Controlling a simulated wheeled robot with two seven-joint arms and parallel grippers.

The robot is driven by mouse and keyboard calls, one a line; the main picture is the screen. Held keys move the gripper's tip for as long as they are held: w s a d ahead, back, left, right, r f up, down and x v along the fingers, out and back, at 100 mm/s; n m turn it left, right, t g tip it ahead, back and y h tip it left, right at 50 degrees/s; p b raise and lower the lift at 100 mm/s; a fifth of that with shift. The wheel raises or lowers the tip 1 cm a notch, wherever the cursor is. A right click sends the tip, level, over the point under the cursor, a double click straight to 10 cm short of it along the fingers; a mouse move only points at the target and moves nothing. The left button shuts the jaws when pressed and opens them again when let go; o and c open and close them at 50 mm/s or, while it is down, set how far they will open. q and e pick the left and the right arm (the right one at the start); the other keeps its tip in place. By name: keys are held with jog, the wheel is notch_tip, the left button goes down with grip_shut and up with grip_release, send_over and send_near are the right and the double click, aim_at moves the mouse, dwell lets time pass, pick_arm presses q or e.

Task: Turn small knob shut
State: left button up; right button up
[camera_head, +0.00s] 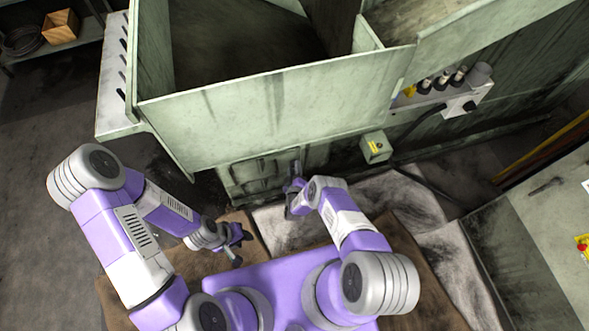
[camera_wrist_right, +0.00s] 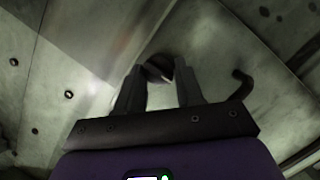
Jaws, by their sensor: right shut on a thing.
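The small knob (camera_wrist_right: 158,67) is a dark, rounded piece between the fingertips of my right gripper (camera_wrist_right: 160,76) in the right wrist view. The fingers stand one on each side of it, and the gripper is shut on it. In the head view my right gripper (camera_head: 293,192) is at the low front panel of the green machine (camera_head: 262,172); the knob is too hidden there to make out. My left gripper (camera_head: 241,247) is open and empty, low over the brown mat, away from the machine.
A curved dark handle (camera_wrist_right: 242,84) is right of the fingers in the right wrist view. In the head view, a small green box with a yellow label (camera_head: 376,147) and a control panel (camera_head: 462,103) are on the machine to the right. A grey cabinet (camera_head: 540,235) stands at the right.

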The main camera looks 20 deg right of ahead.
jog(key=shift+d, duration=0.1)
jog(key=o, duration=1)
jog(key=shift+o, duration=0.2)
jog(key=p+v, duration=0.2)
jog(key=v, duration=0.5)
jog(key=shift+s, duration=0.3)
